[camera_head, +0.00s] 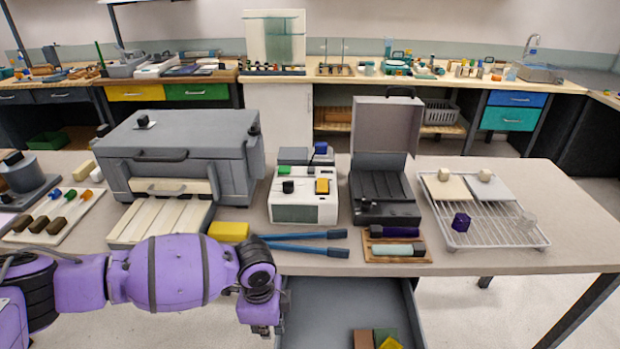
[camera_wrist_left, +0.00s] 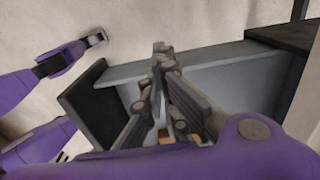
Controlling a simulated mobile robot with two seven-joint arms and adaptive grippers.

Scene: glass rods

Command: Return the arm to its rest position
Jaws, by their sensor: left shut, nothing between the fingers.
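My left arm comes in from the left in the head view, across the front of the bench. Its wrist bends down over the open drawer, and the left gripper (camera_head: 268,328) is near the drawer's left side. Its fingers are mostly hidden there. In the left wrist view the left gripper (camera_wrist_left: 163,52) shows its dark fingers closed together with nothing between them, above the grey drawer (camera_wrist_left: 225,65). The open drawer (camera_head: 340,305) also shows in the head view.
A brown block (camera_head: 363,339) and a green block (camera_head: 385,337) lie in the drawer. Blue-handled tongs (camera_head: 305,248) and a yellow block (camera_head: 228,231) lie near the bench's front edge by my arm. A wire rack (camera_head: 500,235) stands at the right.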

